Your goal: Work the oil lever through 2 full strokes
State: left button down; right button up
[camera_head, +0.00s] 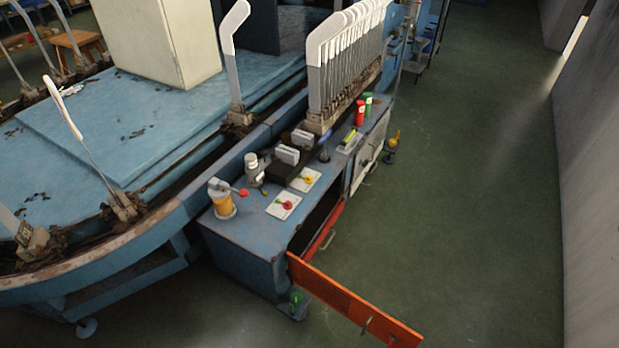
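A yellow oil reservoir (223,205) with a pale cap stands on the near left corner of the blue cabinet top (240,233). A thin lever (233,188) with a red knob (243,192) reaches out to the right from its cap, roughly level. I take this to be the oil lever. Neither of my grippers is in view, and nothing touches the lever.
Two white plates with dials (284,205) and a grey-white fitting (254,168) sit beside the reservoir. Red (359,113) and green containers stand farther back. An orange panel (350,302) juts out from the cabinet's front. Upright sock forms (327,62) rise behind. Green floor (470,200) is clear at right.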

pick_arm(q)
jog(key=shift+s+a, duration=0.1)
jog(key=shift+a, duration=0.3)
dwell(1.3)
